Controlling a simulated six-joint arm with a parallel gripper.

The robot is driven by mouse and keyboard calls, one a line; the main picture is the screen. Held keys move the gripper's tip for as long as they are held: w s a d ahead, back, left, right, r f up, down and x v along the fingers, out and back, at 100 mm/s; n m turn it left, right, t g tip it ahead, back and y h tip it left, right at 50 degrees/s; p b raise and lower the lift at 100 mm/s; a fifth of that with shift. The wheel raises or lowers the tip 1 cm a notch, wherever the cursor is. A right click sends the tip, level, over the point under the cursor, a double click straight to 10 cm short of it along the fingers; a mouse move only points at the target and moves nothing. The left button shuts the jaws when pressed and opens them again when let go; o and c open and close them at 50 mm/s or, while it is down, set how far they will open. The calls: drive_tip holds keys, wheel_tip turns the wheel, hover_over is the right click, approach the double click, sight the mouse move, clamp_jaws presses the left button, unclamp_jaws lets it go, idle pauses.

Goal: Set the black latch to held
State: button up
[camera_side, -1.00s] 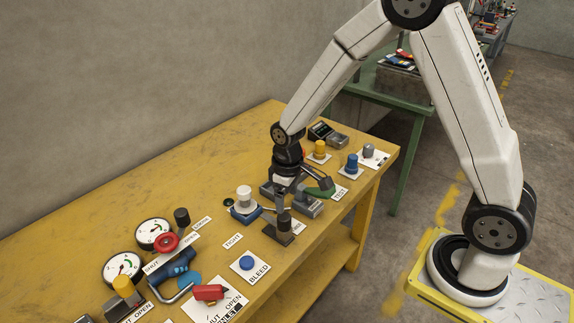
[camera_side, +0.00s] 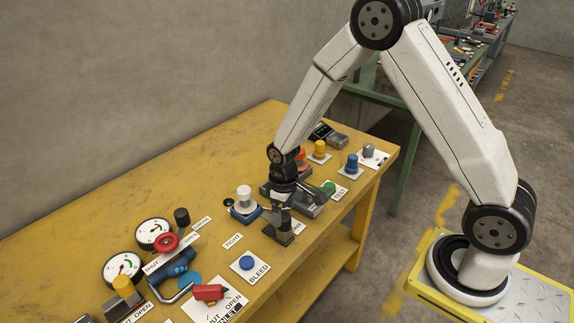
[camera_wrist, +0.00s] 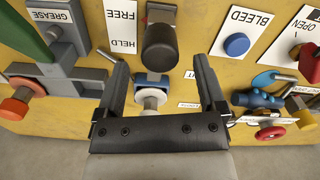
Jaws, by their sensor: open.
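The black latch (camera_wrist: 160,46) shows in the wrist view as a thick black knob on a grey base, beside a white card (camera_wrist: 122,26) marked FREE and HELD, printed upside down there. Its knob stands nearer the HELD end, but perspective leaves its exact setting unclear. In the side view the latch (camera_side: 283,221) stands on a dark base near the table's front edge, with its card mostly hidden. My gripper (camera_wrist: 160,66) is open and empty. In the wrist view the knob appears between and just beyond the fingertips, apart from both. In the side view my gripper (camera_side: 279,204) is just behind the latch, pointing down.
A white knob on a blue base (camera_side: 244,201) stands left of my gripper. A green button (camera_side: 328,187) and grey block are at its right. The blue BLEED button (camera_side: 247,263), gauges and red valve handle (camera_side: 166,243) are farther left.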

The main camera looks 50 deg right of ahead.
sight(284, 216)
drive_tip(key=shift+f, duration=1.8)
clamp_jaws()
